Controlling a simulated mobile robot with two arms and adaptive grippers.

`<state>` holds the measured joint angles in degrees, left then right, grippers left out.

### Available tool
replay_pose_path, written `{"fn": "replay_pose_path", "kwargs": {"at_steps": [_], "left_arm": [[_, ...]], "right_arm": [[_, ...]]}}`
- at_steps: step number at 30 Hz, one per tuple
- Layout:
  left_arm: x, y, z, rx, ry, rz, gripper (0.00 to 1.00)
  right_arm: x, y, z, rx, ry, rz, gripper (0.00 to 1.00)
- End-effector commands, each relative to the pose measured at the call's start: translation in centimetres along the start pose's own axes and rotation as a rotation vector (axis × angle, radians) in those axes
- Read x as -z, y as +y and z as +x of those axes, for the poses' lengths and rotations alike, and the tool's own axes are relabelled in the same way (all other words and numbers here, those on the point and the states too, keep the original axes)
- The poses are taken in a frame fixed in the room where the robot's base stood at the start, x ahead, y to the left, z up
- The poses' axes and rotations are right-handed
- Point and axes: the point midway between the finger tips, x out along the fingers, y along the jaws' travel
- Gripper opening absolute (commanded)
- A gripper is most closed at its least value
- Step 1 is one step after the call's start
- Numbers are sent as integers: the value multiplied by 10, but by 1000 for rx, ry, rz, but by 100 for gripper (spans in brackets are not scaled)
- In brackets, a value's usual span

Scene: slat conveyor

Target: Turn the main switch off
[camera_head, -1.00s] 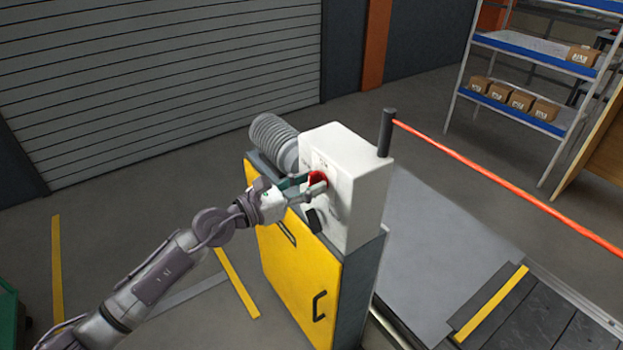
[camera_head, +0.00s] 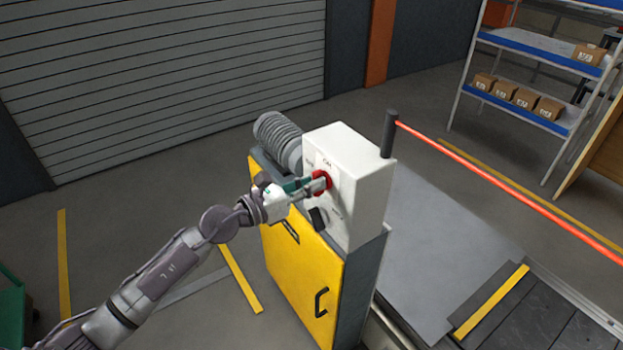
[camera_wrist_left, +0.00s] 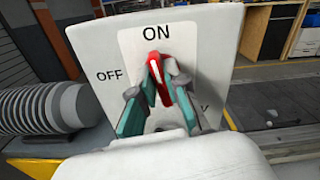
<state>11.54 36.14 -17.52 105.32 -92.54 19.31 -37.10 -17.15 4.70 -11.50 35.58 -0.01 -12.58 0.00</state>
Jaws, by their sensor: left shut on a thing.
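The main switch is a red rotary handle (camera_wrist_left: 154,66) with a white stripe, on the front of a white control box (camera_head: 367,178). In the left wrist view it points up toward the ON label, leaning slightly left. The OFF label is to its left. My left gripper (camera_wrist_left: 155,82) is shut on the red handle, one finger on each side. In the head view, the left gripper (camera_head: 317,185) hides part of the red handle (camera_head: 321,176). My right gripper is not in view.
The box stands on a yellow-and-grey cabinet (camera_head: 290,265). A black knob (camera_head: 317,218) sits below the switch. A ribbed grey cylinder (camera_head: 278,138) is beside the box. A dark post (camera_head: 389,134) with a red bar (camera_head: 500,187) rises at the right, by the conveyor (camera_head: 540,325).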

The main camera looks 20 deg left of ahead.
Motion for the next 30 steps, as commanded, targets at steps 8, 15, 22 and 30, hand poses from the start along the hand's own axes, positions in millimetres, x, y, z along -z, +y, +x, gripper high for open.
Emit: {"fn": "replay_pose_path", "kwargs": {"at_steps": [8, 15, 22, 30], "left_arm": [[-4, 1, 0, -2, 0, -254, 0], [-3, 3, 0, -2, -1, -482, 0], [-2, 4, 0, -1, -1, -700, 0], [-1, 5, 0, -2, -2, -956, 0]], "right_arm": [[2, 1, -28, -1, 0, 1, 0], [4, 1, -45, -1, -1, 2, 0], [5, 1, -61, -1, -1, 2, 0], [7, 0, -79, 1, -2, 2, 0]]}}
